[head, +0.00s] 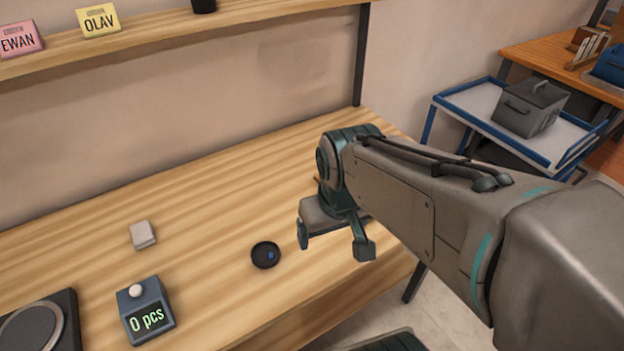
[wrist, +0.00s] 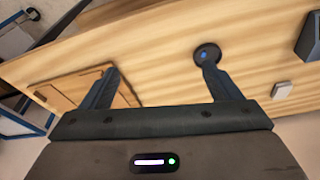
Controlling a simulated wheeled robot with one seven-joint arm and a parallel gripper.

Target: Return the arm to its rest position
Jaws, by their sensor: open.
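My arm reaches in from the right in the head view, over the right end of the wooden table (head: 220,205). My gripper (head: 333,242) is open and empty, with its two fingers spread apart above the table. In the wrist view my gripper (wrist: 155,88) shows both fingers wide apart with nothing between them. A small round black dish (head: 265,255) with a blue spot lies on the table left of the gripper. It also shows in the wrist view (wrist: 206,53), near the tip of one finger.
A counter box (head: 146,311) reading "0 pcs", a small light block (head: 143,235) and a dark round-plated device (head: 38,322) are at left. A shelf (head: 150,37) with name cards runs above. A blue-framed cart (head: 475,98) holding a grey box (head: 531,108) stands at right.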

